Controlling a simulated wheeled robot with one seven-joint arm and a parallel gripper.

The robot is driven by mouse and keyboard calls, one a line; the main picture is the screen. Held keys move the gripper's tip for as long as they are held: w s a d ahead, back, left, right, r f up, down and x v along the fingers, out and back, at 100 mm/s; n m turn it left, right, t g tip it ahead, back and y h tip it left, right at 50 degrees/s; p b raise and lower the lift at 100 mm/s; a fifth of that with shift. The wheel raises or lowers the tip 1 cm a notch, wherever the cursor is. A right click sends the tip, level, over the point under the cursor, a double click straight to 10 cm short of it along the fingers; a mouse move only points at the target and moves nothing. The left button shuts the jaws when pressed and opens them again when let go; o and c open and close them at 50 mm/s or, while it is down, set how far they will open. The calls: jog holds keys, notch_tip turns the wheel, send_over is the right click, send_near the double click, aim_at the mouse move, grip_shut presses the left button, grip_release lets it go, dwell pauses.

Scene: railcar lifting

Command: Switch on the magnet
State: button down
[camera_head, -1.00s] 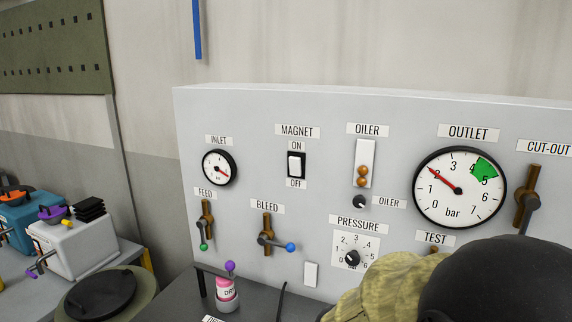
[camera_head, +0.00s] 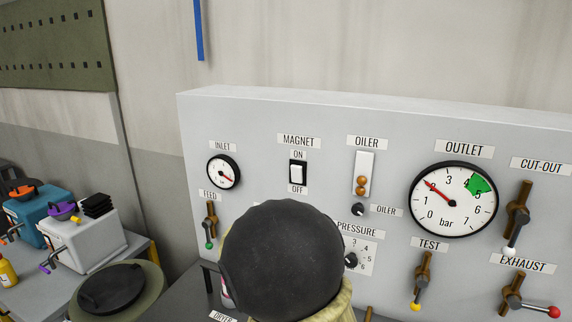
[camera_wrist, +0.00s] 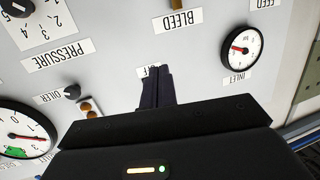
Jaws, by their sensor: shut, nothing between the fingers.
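The magnet switch (camera_head: 298,173) is a white rocker in a black frame on the grey panel. Its ON label (camera_head: 298,154) is above it and its OFF label (camera_head: 297,189) below. I cannot tell surely which way the rocker is tipped. My gripper (camera_wrist: 156,74) is shut and empty in the wrist view, where the panel appears upside down. Its fingers partly cover the OFF label (camera_wrist: 148,71) and hide the switch. I cannot tell whether they touch the panel. In the head view the gripper is hidden behind my dark arm link.
The inlet gauge (camera_head: 223,172) is left of the switch. The oiler sight (camera_head: 363,174) and outlet gauge (camera_head: 453,198) are to the right. The feed lever (camera_head: 211,225), test lever (camera_head: 422,280), cut-out lever (camera_head: 518,217) and exhaust lever (camera_head: 515,295) stick out from the panel.

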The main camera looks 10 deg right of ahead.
aim_at(291, 166)
notch_tip(291, 166, up, 8)
jog(key=s+a+m+t+h+p, duration=0.1)
jog(key=a+m+h, duration=0.1)
jog(key=h, duration=0.3)
jog(key=shift+r+m+t+p, duration=0.15)
jog(key=shift+m+t+p, duration=0.15)
jog(key=p+x, duration=0.7)
jog(key=x, duration=0.7)
jog(key=shift+s+d+r, duration=0.1)
jog(key=shift+s, duration=0.05)
jog(key=shift+r+p, duration=0.1)
jog(key=shift+p, duration=0.2)
